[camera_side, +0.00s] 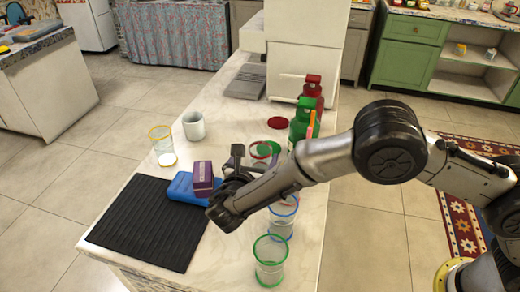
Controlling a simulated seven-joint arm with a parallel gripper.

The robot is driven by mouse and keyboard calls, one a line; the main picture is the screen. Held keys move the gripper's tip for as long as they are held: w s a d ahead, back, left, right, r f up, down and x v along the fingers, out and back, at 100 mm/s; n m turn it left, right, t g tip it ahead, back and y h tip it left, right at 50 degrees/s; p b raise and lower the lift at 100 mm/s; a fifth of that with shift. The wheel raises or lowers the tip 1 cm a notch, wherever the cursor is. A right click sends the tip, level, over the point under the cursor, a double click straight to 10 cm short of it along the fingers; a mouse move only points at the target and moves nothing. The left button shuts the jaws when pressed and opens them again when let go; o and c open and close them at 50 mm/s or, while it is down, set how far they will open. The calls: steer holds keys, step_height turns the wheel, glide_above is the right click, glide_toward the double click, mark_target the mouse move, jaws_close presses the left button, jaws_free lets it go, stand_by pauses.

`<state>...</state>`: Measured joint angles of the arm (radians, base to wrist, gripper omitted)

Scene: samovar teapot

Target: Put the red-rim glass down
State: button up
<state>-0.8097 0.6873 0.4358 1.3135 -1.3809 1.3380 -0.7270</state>
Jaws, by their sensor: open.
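The red-rim glass (261,151) stands on the pale marble counter (225,105), in the middle of the picture. Its lower part is partly hidden by my gripper and arm. My gripper (248,158) is open, low over the counter, with its fingers right at the glass. I cannot tell whether a finger touches it. A green disc (270,146) lies just behind the glass.
Blue-rim (283,222) and green-rim (270,262) glasses stand in front; a yellow-rim glass (162,146) and white cup (194,126) stand left. Green (299,126) and red (312,90) containers stand behind.

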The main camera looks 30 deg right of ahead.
steer(key=v, duration=0.3)
steer(key=shift+s+a+r, duration=0.15)
steer(key=shift+s+a, duration=0.1)
